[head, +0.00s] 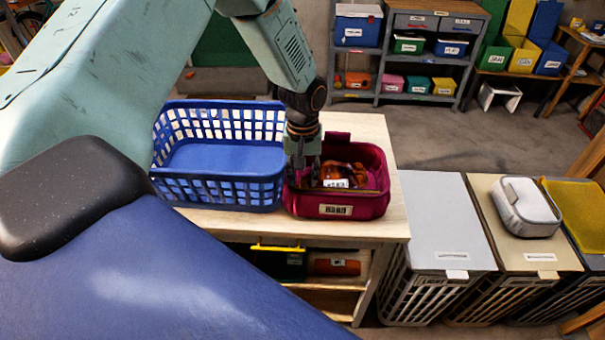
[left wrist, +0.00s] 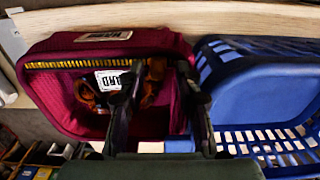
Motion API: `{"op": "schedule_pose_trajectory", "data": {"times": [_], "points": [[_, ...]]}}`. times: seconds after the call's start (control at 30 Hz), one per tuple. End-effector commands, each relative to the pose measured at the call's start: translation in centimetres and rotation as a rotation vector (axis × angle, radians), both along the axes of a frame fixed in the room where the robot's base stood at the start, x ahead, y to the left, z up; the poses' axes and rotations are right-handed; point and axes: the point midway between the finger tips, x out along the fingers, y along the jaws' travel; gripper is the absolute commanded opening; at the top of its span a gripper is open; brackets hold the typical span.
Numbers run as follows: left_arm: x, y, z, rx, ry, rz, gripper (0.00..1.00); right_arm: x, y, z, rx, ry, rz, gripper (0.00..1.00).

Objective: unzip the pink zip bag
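The pink zip bag (head: 337,205) is dark magenta and stands on the wooden table, right of the blue basket. Its top is open, with orange-brown items and a white label (head: 335,183) showing inside. In the left wrist view the bag (left wrist: 75,115) shows a yellow zip edge (left wrist: 80,64) along one rim. My left gripper (head: 303,172) points down at the bag's basket-side end. In the left wrist view its fingers (left wrist: 160,100) are apart, one over the opening and one near the side wall; contact is unclear. My right gripper is out of view.
The blue basket (head: 170,188) is empty and close beside the bag. Lidded hampers (head: 440,220) stand right of the table, one with a grey case (head: 527,207) on top. Shelves with bins (head: 418,60) stand behind. Floor behind the table is clear.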

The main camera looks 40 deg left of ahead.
Motion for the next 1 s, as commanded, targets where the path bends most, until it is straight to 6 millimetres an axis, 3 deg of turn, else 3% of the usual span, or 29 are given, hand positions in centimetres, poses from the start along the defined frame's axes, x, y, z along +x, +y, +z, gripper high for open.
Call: {"op": "schedule_pose_trajectory", "data": {"times": [0.53, 1.0], "points": [[-0.1, 0.2, 0.6, -0.001, -0.001, 0.0, 0.38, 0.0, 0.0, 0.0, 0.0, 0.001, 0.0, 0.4], [0.0, 0.0, 9.2, 0.001, -0.002, 0.0, 0.38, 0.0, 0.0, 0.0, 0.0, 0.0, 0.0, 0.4]]}}
